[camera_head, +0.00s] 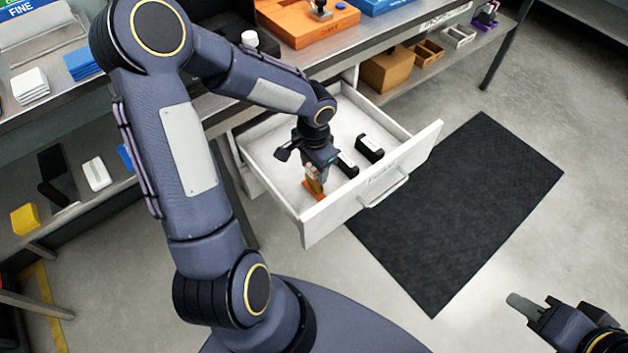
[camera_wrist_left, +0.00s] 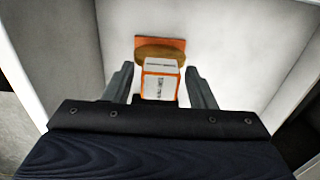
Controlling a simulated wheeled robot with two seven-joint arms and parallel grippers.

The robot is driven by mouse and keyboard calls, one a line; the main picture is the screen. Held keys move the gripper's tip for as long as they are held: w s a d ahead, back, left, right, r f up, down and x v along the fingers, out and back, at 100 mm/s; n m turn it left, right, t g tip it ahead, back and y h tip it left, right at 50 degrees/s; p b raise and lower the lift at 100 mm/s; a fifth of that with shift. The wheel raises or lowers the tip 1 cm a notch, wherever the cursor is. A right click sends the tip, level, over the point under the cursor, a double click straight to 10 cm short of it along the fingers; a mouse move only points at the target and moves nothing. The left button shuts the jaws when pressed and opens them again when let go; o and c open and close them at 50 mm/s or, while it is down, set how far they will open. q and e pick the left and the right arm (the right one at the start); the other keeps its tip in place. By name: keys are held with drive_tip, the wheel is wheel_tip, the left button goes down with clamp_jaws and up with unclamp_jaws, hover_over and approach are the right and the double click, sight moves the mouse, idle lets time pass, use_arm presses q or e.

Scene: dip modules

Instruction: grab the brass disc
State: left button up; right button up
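My left gripper (camera_head: 314,178) points down inside the open white drawer. In the left wrist view its fingers (camera_wrist_left: 160,80) are apart, one on each side of a white block with orange edges (camera_wrist_left: 161,80), with gaps showing on both sides. The brass disc (camera_wrist_left: 150,52) shows just beyond the block, partly hidden by it, over an orange square piece (camera_wrist_left: 160,40). In the head view the orange piece (camera_head: 314,196) shows below the fingers, and the disc is hard to make out. My right gripper (camera_head: 520,304) is at the lower right, far from the drawer; its opening is unclear.
Two black blocks with pale tops (camera_head: 369,148) lie in the drawer to the right of the left gripper. The drawer front (camera_head: 375,185) and side walls surround the gripper. A black mat (camera_head: 460,200) lies on the floor. The workbench (camera_head: 345,45) stands behind.

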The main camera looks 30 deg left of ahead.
use_arm(q)
clamp_jaws()
drive_tip(key=shift+r, duration=0.1)
